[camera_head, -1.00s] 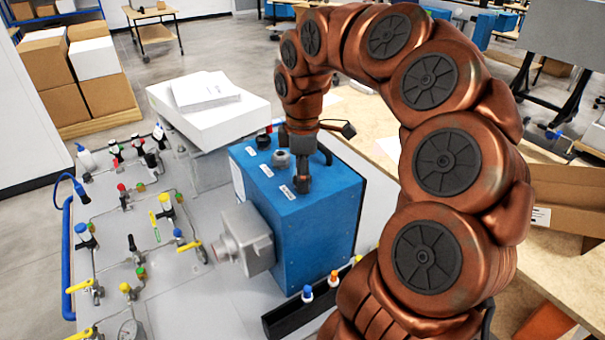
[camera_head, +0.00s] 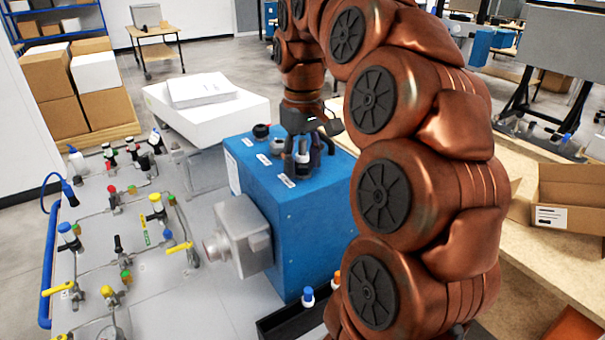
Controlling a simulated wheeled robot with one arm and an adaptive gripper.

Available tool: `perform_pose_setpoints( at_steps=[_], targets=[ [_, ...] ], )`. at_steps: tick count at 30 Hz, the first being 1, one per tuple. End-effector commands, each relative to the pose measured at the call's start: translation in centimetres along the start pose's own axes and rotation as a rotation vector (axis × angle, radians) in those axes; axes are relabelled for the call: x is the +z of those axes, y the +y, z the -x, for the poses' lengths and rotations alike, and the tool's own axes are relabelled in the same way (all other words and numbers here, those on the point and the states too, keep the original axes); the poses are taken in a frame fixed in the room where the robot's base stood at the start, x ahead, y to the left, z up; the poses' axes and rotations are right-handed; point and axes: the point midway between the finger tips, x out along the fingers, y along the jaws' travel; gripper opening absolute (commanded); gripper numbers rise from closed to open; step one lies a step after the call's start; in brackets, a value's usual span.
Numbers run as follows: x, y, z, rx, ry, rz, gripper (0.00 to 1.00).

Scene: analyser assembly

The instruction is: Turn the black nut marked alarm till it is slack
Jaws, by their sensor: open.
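The blue analyser box (camera_head: 305,225) stands on the grey bench panel, with a row of fittings and white labels on its top. My gripper (camera_head: 303,160) points down over the front fitting at the box's top. Its dark fingers are open, on either side of or just above that fitting; I cannot tell if they touch it. The front fitting (camera_head: 302,158) shows a pale part between the fingers and is partly hidden. The label lettering is too small to read.
A grey motor-like block (camera_head: 243,235) juts from the box's left side. Valves and tubing cover the panel (camera_head: 200,285) to the left. A black tray (camera_head: 285,318) with small capped bottles lies in front. A white case with papers (camera_head: 205,105) stands behind.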

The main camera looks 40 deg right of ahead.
Motion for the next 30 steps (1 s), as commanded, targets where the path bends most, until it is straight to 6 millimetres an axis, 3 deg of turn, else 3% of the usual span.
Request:
perform_pose_setpoints(
  at_steps=[21, 30],
  targets=[
    [-0.10, 0.10, -0.21, 0.000, 0.003, -0.817, 0.52],
    [-0.07, -0.02, 0.00, 0.000, 0.001, -1.079, 0.52]
  ],
)
